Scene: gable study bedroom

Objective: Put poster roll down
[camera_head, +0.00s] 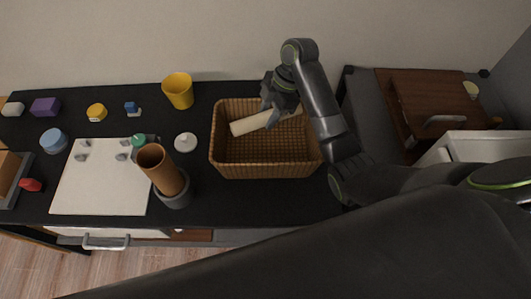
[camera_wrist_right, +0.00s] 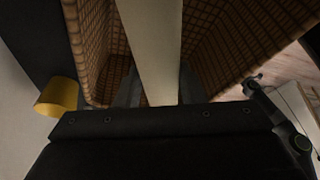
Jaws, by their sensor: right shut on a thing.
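The poster roll (camera_head: 249,123) is a pale cream cylinder, seen in the head view inside the wicker basket (camera_head: 262,170). My right gripper (camera_head: 273,112) reaches down into the basket from the upper right and is shut on the roll near its right part. In the right wrist view the poster roll (camera_wrist_right: 152,45) runs straight out between the two fingers of the right gripper (camera_wrist_right: 160,98), with basket walls on both sides. I cannot tell whether the roll touches the basket floor. My left gripper is not in view.
Left of the basket on the black desktop are a yellow cup (camera_head: 178,90), a white round-knobbed lid (camera_head: 186,142), a brown cylinder (camera_head: 160,168) in a grey holder, and a white board (camera_head: 100,185). A brown case (camera_head: 430,95) lies at the right.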

